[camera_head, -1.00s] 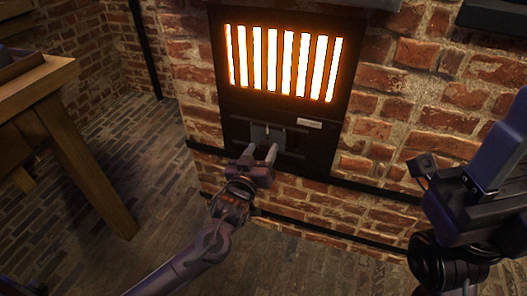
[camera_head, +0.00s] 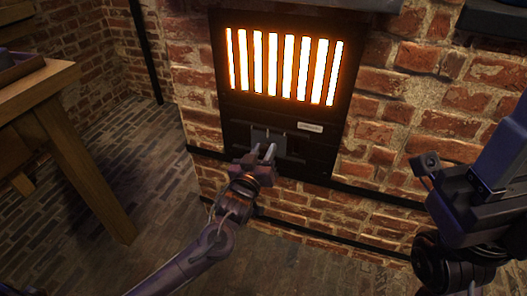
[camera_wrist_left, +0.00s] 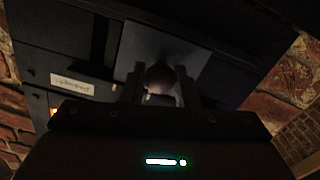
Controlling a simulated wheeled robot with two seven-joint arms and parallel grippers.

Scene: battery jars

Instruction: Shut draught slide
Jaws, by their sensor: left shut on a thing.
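The draught slide (camera_head: 267,135) is a grey plate in the black stove front, below the glowing grate. It also shows in the wrist view (camera_wrist_left: 190,52), with a round dark knob (camera_wrist_left: 160,76) on it. My left gripper (camera_head: 263,151) is in front of the slide. In the wrist view its two fingers (camera_wrist_left: 160,88) are shut on the knob, one on each side. A dark gap (camera_head: 296,147) shows beside the plate, to its right in the head view. My right gripper (camera_head: 425,163) is at the right, away from the stove; its jaw state is unclear.
The hot grate (camera_head: 283,66) glows just above the slide. A small pale label (camera_head: 310,127) sits on the stove front. Brick wall (camera_head: 410,110) surrounds the stove. A wooden table (camera_head: 45,85) stands at the left, with open floor (camera_head: 150,170) between.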

